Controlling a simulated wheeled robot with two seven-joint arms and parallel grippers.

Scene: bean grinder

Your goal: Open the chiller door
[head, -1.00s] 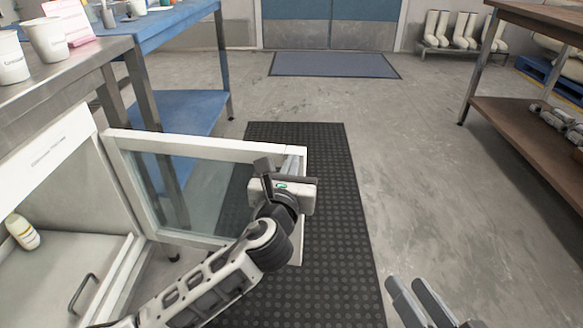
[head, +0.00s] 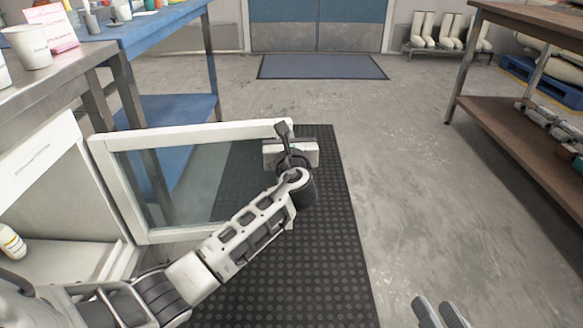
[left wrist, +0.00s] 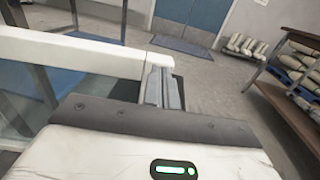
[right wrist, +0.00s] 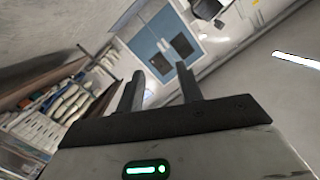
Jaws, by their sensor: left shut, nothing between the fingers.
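The chiller door (head: 205,131) has a white frame around a glass pane and stands wide open in the head view. It swings out from the white chiller (head: 45,190) at the left. My left gripper (left wrist: 162,88) is shut and empty at the free end of the door frame, which also shows in the left wrist view (left wrist: 75,52). I cannot tell whether its fingers touch the frame.
A bottle (head: 12,241) stands inside the chiller. A steel counter (head: 60,75) with a paper cup (head: 28,46) is above it, with a blue table (head: 150,30) behind. A black mat (head: 320,250) lies under the door. A brown shelf (head: 520,120) stands right; the floor between is clear.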

